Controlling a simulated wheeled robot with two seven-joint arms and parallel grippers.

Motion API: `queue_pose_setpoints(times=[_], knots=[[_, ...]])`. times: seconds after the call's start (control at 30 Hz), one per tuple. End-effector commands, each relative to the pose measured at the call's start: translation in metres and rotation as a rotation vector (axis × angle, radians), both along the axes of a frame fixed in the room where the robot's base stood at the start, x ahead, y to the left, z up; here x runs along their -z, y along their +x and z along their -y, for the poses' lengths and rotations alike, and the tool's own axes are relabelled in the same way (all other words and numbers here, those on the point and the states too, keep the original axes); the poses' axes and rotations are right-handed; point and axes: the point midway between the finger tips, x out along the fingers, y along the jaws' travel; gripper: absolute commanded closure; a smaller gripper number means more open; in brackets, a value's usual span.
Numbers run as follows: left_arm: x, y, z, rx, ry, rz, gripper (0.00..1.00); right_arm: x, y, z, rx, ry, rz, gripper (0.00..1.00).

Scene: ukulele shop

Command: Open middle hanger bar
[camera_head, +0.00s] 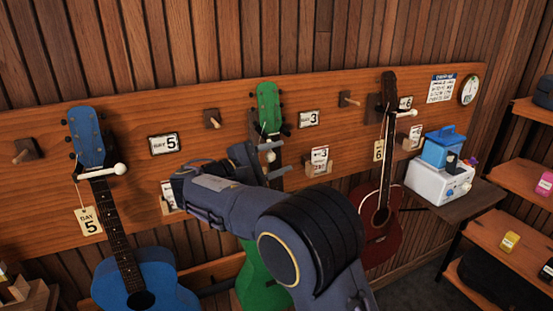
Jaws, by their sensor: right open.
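The green ukulele (269,108) hangs in the middle of the orange-brown wall board. Below its headstock is the middle hanger bar, of which I see mainly the white knob (270,157). My right gripper (264,162) is at this knob, with its jaws open and a finger on either side. I cannot tell whether it touches the bar. My right forearm hides most of the green body and part of the neck. The blue ukulele (87,137) hangs at left behind a bar with a white knob (120,168). The red ukulele (386,208) hangs at right behind a similar bar (400,113). My left gripper is out of view.
Wooden pegs (212,119) and day cards (164,143) are on the board. At right, a small shelf holds a white box (430,183) with a blue box (445,146) on it. A wooden rack (511,235) stands at the far right.

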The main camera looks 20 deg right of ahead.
Motion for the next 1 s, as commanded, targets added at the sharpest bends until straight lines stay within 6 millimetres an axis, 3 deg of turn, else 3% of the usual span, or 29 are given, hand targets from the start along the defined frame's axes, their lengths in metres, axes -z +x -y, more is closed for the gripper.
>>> queue_pose_setpoints(times=[0.5, 1.0], knots=[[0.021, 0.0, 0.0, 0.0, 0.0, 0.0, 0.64, 0.002, -0.018, -0.069, -0.001, -0.001, -0.001, 0.54], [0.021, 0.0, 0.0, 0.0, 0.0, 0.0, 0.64, 0.001, -0.021, -0.075, 0.001, 0.0, -0.002, 0.54]])
